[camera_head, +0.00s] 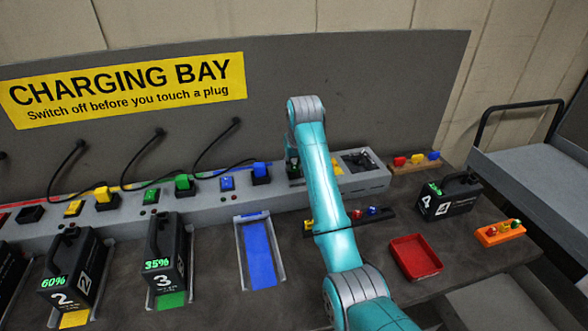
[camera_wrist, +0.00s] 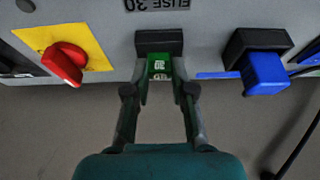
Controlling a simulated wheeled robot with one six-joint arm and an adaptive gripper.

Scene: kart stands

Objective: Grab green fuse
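In the wrist view a green fuse (camera_wrist: 160,66) marked 30 sits in a black holder (camera_wrist: 158,42) on the grey panel, under an upside-down label reading FUSE 30. My gripper (camera_wrist: 160,72) reaches up to it, with one finger on each side of the fuse. The fingertips are very close to its sides; I cannot tell whether they press on it. In the head view my gripper (camera_head: 293,168) is at the grey charging strip, mostly behind my teal arm, and the fuse there is not clearly visible.
In the wrist view a red knob (camera_wrist: 66,63) on a yellow plate is left and a blue plug (camera_wrist: 264,72) right. In the head view a red tray (camera_head: 416,270), an orange rack (camera_head: 487,241) and a battery numbered 4 (camera_head: 462,200) stand right of my arm.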

